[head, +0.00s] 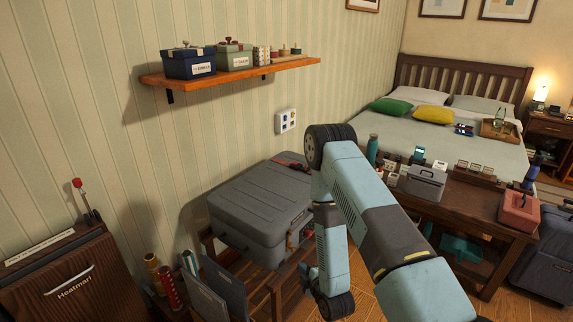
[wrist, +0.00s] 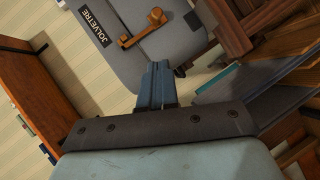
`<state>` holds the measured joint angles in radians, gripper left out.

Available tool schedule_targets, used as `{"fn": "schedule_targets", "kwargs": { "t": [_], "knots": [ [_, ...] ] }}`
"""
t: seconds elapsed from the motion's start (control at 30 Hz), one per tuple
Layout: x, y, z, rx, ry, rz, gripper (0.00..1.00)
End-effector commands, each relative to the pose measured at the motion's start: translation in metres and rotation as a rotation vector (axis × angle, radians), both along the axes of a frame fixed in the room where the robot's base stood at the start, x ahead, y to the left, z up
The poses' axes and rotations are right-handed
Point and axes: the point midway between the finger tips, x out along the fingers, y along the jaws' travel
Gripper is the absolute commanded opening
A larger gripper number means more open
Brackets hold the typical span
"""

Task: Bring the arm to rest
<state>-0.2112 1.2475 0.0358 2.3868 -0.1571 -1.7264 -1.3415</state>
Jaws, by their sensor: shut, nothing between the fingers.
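My light blue and dark grey arm reaches in from the lower right in the head view, bends at a raised joint and hangs down in front of the wooden rack. My gripper (wrist: 156,84) shows in the wrist view with its blue-grey fingers together and nothing between them. I cannot make out its fingers in the head view. In the wrist view the fingers point towards a grey case (wrist: 172,62) with an orange latch and a dark label. I cannot tell how far apart they are. The grey case (head: 255,205) lies on the rack in the head view.
A wall shelf (head: 235,72) with boxes is at upper left. A brown cabinet (head: 75,285) stands at lower left, beside dark grey upright panels (head: 205,300). A dark wooden table (head: 480,205) with several objects is right of my arm, before a bed (head: 380,132).

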Motion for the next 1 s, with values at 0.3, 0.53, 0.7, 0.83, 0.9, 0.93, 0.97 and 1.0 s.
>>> {"fn": "schedule_targets", "kwargs": {
  "t": [0.3, 0.53, 0.7, 0.83, 0.9, 0.93, 0.97, 1.0],
  "knots": [
    [0.043, -0.005, 0.052, 0.048, 0.083, -0.053, 0.00],
    [0.068, -0.014, 0.100, 0.094, 0.169, -0.115, 0.00],
    [0.081, -0.023, 0.139, 0.130, 0.229, -0.168, 0.00],
    [0.087, -0.032, 0.169, 0.158, 0.274, -0.214, 0.00],
    [0.089, -0.036, 0.185, 0.175, 0.298, -0.240, 0.00],
    [0.089, -0.038, 0.192, 0.183, 0.307, -0.251, 0.00],
    [0.089, -0.040, 0.199, 0.190, 0.317, -0.261, 0.00],
    [0.089, -0.043, 0.209, 0.200, 0.331, -0.277, 0.00]
  ]
}}
